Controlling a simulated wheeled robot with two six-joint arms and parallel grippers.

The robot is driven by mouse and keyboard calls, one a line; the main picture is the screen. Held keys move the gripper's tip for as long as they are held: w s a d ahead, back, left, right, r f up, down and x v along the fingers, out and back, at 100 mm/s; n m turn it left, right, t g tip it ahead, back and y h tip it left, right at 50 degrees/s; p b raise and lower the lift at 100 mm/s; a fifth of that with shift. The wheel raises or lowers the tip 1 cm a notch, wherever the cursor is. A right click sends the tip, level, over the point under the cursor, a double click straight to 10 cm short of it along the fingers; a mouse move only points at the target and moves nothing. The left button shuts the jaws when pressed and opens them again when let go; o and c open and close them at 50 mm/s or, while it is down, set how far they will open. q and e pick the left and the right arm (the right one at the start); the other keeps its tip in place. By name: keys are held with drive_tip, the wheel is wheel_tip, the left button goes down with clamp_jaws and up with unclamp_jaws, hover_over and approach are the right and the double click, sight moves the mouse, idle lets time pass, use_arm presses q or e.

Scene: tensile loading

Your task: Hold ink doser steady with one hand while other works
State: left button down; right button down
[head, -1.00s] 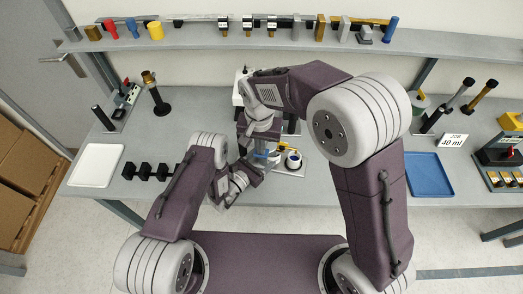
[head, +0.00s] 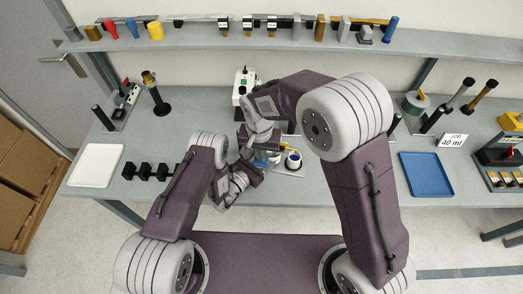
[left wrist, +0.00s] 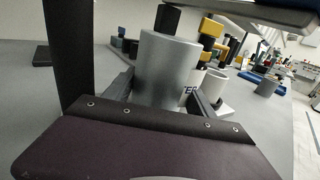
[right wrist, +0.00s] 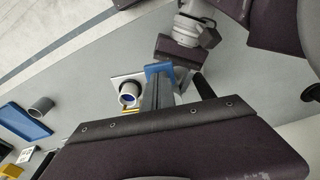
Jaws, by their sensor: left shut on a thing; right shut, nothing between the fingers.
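A grey cylinder (left wrist: 168,68), which looks like the ink doser's body, stands between the fingers of my left gripper (left wrist: 165,97) in the left wrist view. The left gripper is shut on it. In the head view this spot is largely covered by my arms, with a blue part (head: 262,160) showing. My right gripper (right wrist: 158,92) is shut and empty, its fingers together, over the blue part (right wrist: 160,68) in the right wrist view; contact cannot be told. A white cup with dark blue inside (head: 293,160) stands just right of the grippers; it also shows in the right wrist view (right wrist: 129,93).
A white device with a green button (head: 243,85) stands behind. Black weights (head: 150,171) and a white tray (head: 96,165) lie left. A blue tray (head: 427,175) and a "40 ml" sign (head: 452,141) are right.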

drive_tip(key=s, duration=0.2)
drive_tip(key=s+r, duration=0.1)
drive_tip(key=shift+a, duration=0.25)
wheel_tip(320, 180, up, 12)
drive_tip(key=s, duration=0.1)
drive_tip(key=shift+s+a, duration=0.15)
idle(0.7)
use_arm(q)
drive_tip(key=shift+c, duration=1.1)
unclamp_jaws()
